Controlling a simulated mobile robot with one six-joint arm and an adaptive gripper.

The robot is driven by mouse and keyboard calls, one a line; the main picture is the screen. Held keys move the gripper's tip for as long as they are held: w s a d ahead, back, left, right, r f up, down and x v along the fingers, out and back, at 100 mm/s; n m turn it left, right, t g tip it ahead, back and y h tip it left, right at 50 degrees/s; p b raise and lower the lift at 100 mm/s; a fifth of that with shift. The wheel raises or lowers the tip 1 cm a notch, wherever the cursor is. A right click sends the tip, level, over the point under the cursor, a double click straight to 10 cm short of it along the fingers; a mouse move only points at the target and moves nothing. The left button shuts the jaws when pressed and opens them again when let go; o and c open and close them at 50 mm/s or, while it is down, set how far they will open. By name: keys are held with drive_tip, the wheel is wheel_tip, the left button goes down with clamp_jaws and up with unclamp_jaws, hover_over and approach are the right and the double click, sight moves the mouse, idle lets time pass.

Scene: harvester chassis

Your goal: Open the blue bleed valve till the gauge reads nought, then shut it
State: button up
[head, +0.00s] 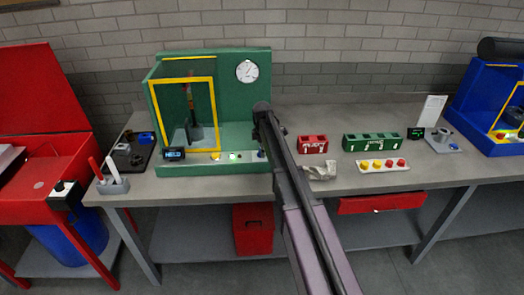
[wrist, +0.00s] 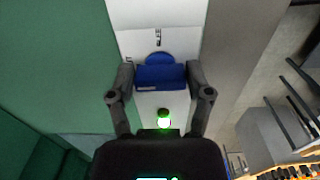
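The blue bleed valve (wrist: 160,77) shows in the wrist view as a blue handle in front of a round blue base on a pale panel strip. My gripper (wrist: 161,78) has one finger on each side of the handle, and both fingers appear to touch it. In the head view a bit of the valve (head: 262,154) shows beside my arm, at the right end of the green rig's front strip; my fingers are hidden there. The white round gauge (head: 247,70) is on the rig's back wall; its needle is too small to read.
The green rig (head: 208,61) has a yellow-framed guard (head: 215,83) and a small display (head: 174,155) reading "HELD". A lit green lamp (wrist: 163,118) is close to my gripper. Red (head: 312,145) and green boxes (head: 372,142) and a crumpled cloth (head: 321,171) lie to the right.

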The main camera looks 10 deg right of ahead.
drive_tip(key=shift+c, duration=0.7)
drive_tip(key=shift+s+m, duration=0.1)
drive_tip(key=shift+m, duration=0.4)
drive_tip(key=m, duration=0.3)
drive_tip(key=shift+s, duration=0.1)
drive_tip(key=m, duration=0.4)
drive_tip(key=shift+s+a, duration=0.1)
drive_tip(key=shift+a, duration=0.05)
drive_tip(key=m, duration=0.4)
drive_tip(key=shift+s+a+m, duration=0.1)
drive_tip(key=shift+m, duration=0.2)
drive_tip(key=shift+a+m, duration=0.1)
drive_tip(key=shift+m, duration=1.9)
